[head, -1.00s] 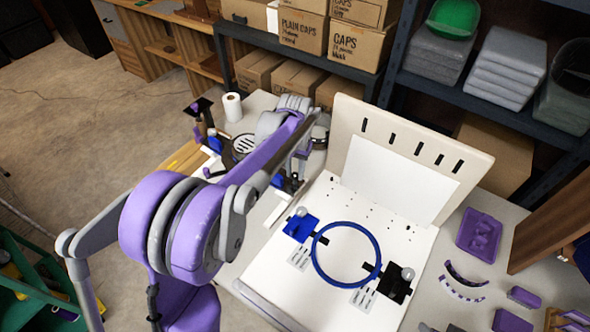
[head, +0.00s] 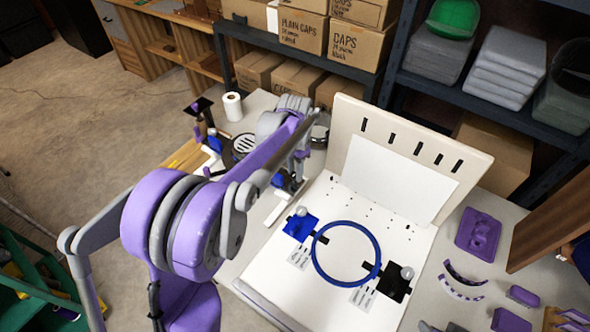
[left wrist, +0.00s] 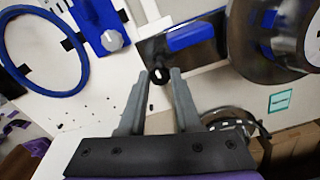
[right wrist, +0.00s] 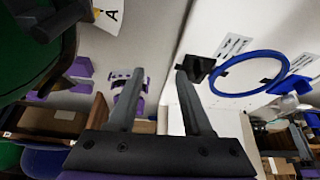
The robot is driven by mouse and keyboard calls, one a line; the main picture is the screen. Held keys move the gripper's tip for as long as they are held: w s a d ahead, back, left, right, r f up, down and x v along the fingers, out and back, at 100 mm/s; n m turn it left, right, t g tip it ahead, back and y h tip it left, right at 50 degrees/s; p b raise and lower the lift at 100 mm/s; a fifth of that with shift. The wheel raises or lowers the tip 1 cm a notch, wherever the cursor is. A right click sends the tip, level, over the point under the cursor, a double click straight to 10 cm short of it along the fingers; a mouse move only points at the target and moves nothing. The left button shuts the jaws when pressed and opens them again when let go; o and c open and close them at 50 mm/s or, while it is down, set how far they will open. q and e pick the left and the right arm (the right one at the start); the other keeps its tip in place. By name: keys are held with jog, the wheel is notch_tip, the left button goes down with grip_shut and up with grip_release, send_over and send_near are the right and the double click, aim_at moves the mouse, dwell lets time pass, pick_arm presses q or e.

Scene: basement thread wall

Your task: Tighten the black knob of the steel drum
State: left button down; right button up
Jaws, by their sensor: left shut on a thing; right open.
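The black knob (left wrist: 160,76) shows between the fingertips of my left gripper (left wrist: 162,73) in the left wrist view. The fingers are closed in on its two sides. The shiny steel drum (left wrist: 268,45) stands to the right of the knob in that view; in the head view only part of the drum (head: 320,134) shows behind my left forearm. My right gripper (right wrist: 158,72) is open and empty, apart from the drum, and is outside the head view.
A blue hoop (head: 346,254) is held by clamps on a white board (head: 290,275) to the right. A paper roll (head: 233,107) stands at the bench's back left. Purple parts (head: 478,234) lie on the right.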

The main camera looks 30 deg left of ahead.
pick_arm(q)
jog(key=c, duration=0.6)
grip_release()
notch_tip(320, 180, up, 11)
jog(key=p, duration=0.1)
dwell(0.5)
jog(key=s+d+n+t+p, duration=0.1)
jog(key=s+d+p, duration=0.1)
jog(key=s, duration=0.5)
jog(key=s+d+f+n+t+p, duration=0.1)
jog(key=s+d+t+p, duration=0.1)
jog(key=s+d, duration=0.3)
jog(key=s+d+n+t+p, duration=0.2)
jog(key=s+d, duration=0.1)
jog(key=s, duration=0.6)
jog(key=shift+s+d+f, duration=0.2)
jog(key=shift+d+f, duration=0.2)
